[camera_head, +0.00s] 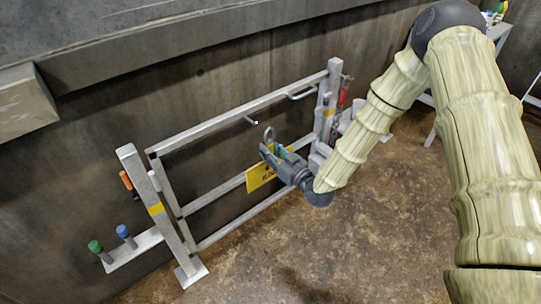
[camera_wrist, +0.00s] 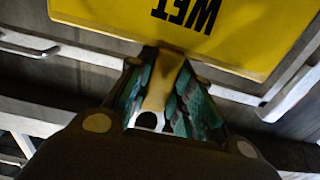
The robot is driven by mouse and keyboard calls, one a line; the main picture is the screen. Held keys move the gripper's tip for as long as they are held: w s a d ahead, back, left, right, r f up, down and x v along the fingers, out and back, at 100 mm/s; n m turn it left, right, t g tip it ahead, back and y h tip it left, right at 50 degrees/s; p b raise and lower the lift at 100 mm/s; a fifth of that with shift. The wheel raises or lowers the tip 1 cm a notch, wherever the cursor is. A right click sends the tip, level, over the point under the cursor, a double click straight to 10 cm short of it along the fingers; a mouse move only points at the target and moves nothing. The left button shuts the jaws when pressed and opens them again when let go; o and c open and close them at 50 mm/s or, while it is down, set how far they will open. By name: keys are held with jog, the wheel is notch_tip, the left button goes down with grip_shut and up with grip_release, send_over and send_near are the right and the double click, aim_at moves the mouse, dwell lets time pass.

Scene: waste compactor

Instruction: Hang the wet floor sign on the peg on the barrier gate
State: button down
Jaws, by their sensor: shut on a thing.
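The yellow wet floor sign (camera_head: 257,179) hangs below my gripper (camera_head: 271,154), in front of the barrier gate (camera_head: 240,115). In the wrist view my gripper (camera_wrist: 162,85) is shut on the sign's narrow yellow tab, between teal finger pads. The tab has a dark hole near its end. The sign's panel (camera_wrist: 235,35) shows black letters reading WET, upside down there. A short peg (camera_head: 251,120) sticks out from the gate's top rail. The sign is below the peg and apart from it. A small grey loop shows above my gripper; I cannot tell what it belongs to.
A grey handle (camera_head: 301,92) sits on the gate's top rail, right of the peg. A post (camera_head: 158,210) stands at the gate's left end, beside green and blue knobs (camera_head: 123,232). A red item (camera_head: 343,96) is at the right post. The floor in front is clear.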

jog(key=f+b+x, duration=0.1)
jog(key=b+x, duration=0.1)
jog(key=x, duration=0.8)
jog(key=shift+f+b, duration=0.35)
dwell(1.1)
jog(key=shift+w, duration=0.1)
dwell(0.5)
jog(key=c, duration=1.2)
grip_release()
